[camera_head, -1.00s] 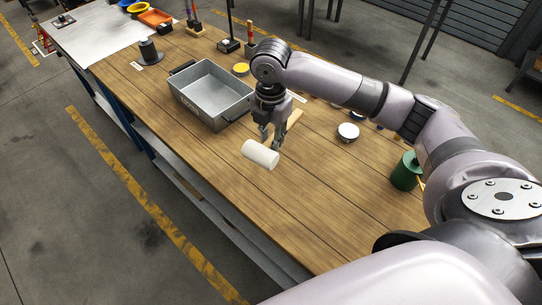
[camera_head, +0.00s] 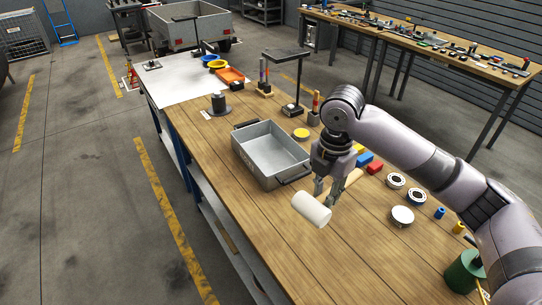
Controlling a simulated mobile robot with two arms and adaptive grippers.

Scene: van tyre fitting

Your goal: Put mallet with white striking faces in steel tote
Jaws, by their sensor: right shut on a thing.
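The mallet has a white cylindrical head (camera_head: 311,209) and a pale wooden handle (camera_head: 352,179). My right gripper (camera_head: 328,196) is shut on the mallet, with the white head out to the left of the fingers and the handle end showing to the right. The steel tote (camera_head: 262,158) is an open grey metal box with dark handles, on the wooden bench to the left of and behind the mallet. Its visible inside looks empty. My left gripper is not in view.
Around the tote stand a yellow disc (camera_head: 301,134), a dark spindle on a round base (camera_head: 219,105) and a black-topped stand (camera_head: 288,54). Red and blue blocks (camera_head: 374,167), round tins (camera_head: 402,216) and a green container (camera_head: 465,272) lie right. The front bench is clear.

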